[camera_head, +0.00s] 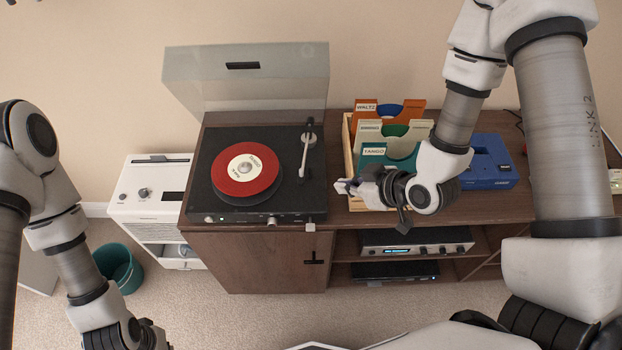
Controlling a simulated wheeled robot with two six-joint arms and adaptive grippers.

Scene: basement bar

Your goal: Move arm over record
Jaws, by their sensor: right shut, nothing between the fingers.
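A black turntable (208,190) sits on a brown wooden cabinet, its clear lid (245,80) raised. A red record (262,182) with a white centre label lies on its platter. The silver tonearm (304,157) lies to the right of the record, apart from it, with its head end toward the front. My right gripper (343,187) is shut and empty, pointing left, just right of the turntable's front right corner. My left gripper (150,337) is at the bottom left edge, far from the turntable; its fingers are cut off by the picture edge.
A wooden crate (348,160) holds record sleeves labelled Waltz, Bingo or similar, and Tango, behind my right gripper. A blue case (489,165) stands to its right. An audio unit (412,241) sits on the shelf below. A white cabinet (150,195) and teal bin (119,266) stand left.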

